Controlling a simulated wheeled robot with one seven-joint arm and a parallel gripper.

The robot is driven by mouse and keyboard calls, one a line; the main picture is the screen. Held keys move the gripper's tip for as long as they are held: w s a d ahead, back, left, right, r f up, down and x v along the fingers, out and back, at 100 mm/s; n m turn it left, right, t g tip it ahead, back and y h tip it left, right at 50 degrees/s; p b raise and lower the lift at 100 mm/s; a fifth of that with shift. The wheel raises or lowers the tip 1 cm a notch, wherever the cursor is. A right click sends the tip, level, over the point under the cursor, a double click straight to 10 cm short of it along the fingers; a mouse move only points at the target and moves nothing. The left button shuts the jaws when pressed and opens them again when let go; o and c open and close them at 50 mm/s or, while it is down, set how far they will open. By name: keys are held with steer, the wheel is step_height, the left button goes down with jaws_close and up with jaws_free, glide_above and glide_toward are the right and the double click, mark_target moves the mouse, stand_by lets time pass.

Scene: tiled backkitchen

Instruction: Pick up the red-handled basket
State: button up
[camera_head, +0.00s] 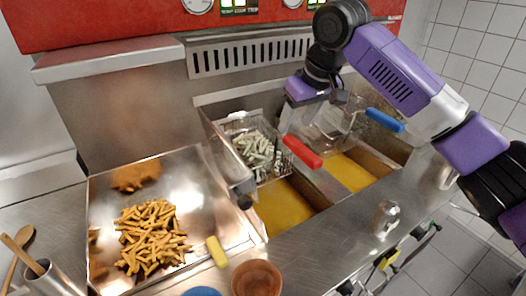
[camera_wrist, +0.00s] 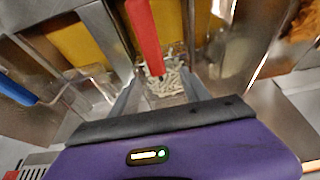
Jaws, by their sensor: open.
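The red-handled basket (camera_head: 257,148) is a wire basket holding pale, uncooked-looking fries. It hangs at the back of the left fryer well in the head view. Its red handle (camera_head: 302,152) sticks out toward the front right. My gripper (camera_head: 308,112) is above and behind the handle, apart from it as far as I can tell. In the wrist view, the red handle (camera_wrist: 145,38) runs down between my open fingers (camera_wrist: 160,82), with the pale fries beyond. The jaws hold nothing.
A second basket with a blue handle (camera_head: 384,120) sits in the right well, close to my arm. Yellow oil (camera_head: 285,208) fills the left well. A steel tray (camera_head: 195,185) with cooked fries and a yellow-handled scoop (camera_head: 217,251) lies left. A shaker (camera_head: 385,217) stands right.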

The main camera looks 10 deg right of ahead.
mark_target(291, 137)
steer(key=shift+d+p+x, duration=0.15)
steer(key=shift+p+x, duration=0.35)
steer(key=shift+x, duration=1.25)
steer(key=shift+d+p+x, duration=0.15)
steer(key=shift+p+x, duration=0.3)
steer(key=shift+x, duration=1.3)
jaws_close()
steer(key=shift+w+r, duration=0.1)
steer(key=shift+r, duration=0.05)
